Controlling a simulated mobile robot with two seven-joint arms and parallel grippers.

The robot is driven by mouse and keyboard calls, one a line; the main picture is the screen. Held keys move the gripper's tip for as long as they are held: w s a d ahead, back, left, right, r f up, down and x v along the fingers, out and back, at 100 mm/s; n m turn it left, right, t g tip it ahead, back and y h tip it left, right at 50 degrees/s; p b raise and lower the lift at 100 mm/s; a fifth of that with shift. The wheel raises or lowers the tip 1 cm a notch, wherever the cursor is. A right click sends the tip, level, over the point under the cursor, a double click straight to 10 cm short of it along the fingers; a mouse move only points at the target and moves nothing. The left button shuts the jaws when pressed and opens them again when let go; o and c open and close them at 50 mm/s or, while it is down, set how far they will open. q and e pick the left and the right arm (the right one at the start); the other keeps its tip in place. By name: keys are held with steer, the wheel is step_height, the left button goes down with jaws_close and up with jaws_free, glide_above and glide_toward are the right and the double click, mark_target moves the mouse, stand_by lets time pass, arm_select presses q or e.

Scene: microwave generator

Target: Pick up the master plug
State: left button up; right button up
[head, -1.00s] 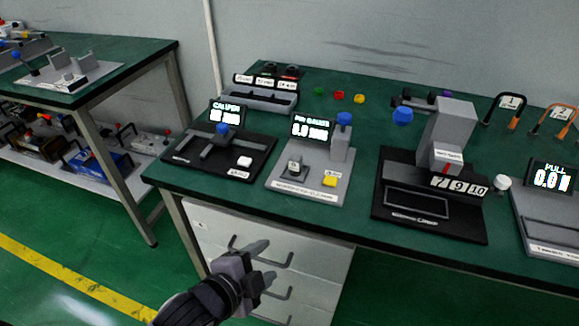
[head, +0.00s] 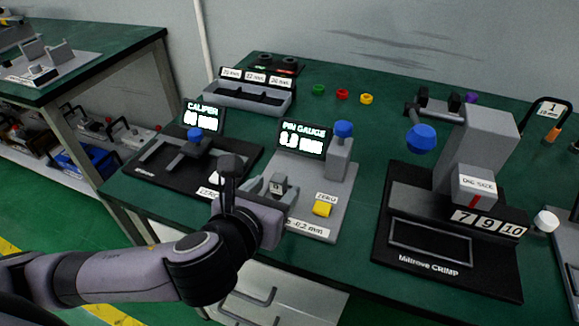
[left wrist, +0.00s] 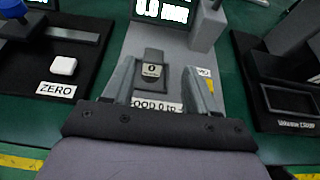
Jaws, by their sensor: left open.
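My left gripper (head: 257,187) is open at the front edge of that base, close to the plug. In the left wrist view, my left gripper's fingers (left wrist: 162,84) stand apart on either side of the plug, with nothing held. Whether a finger touches it cannot be told. My right gripper is out of view.
The pin gauge's blue-knobbed post (head: 341,150) and yellow button (head: 323,208) stand right of the plug. The caliper station (head: 160,178) is on the left, the crimp station (head: 440,268) on the right. A grey tray (head: 238,101) lies behind.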

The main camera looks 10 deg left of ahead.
mark_target(282, 176)
arm_select(q)
steer(key=shift+x, duration=0.85)
steer(key=x, duration=0.2)
steer(key=a+x, duration=0.1)
steer(key=x, duration=0.1)
steer(key=shift+f+b, duration=0.1)
steer(key=shift+b, duration=0.25)
steer(key=shift+w+d+f, duration=0.15)
steer(key=shift+w+f, duration=0.1)
steer(key=shift+w, duration=0.4)
steer(key=c, duration=1)
jaws_close()
steer(key=shift+r, duration=0.1)
